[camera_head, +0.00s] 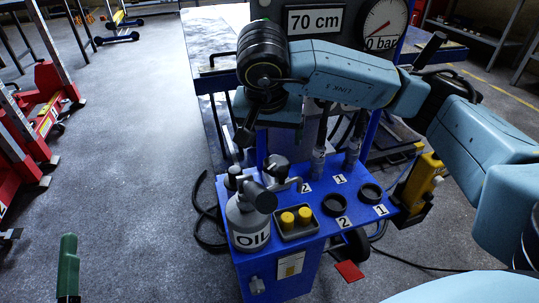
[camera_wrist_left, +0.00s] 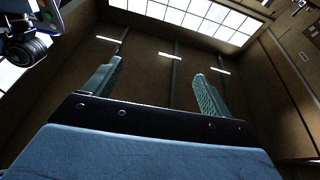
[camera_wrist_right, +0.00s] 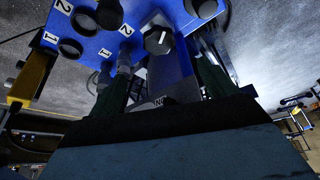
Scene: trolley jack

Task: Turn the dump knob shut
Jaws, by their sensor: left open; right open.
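The dump knob appears to be the dark round knob with a silver body (camera_head: 276,168) at the back left of the blue trolley top. In the right wrist view the knob (camera_wrist_right: 157,40) shows a white pointer line and lies beyond my fingertips, between their lines. My right gripper (camera_head: 263,128) is open and empty, above and behind the knob; its dark fingers also frame the right wrist view (camera_wrist_right: 162,85). My left gripper (camera_wrist_left: 155,80) is open and empty, pointing up toward the ceiling. One green finger shows at the lower left of the head view.
On the blue trolley (camera_head: 272,284) stand an OIL can (camera_head: 248,218), a tray with yellow caps (camera_head: 296,221), two black rings (camera_head: 334,205) and two upright hoses (camera_head: 319,160). A gauge (camera_head: 384,22) and a "70 cm" display (camera_head: 315,20) stand behind.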

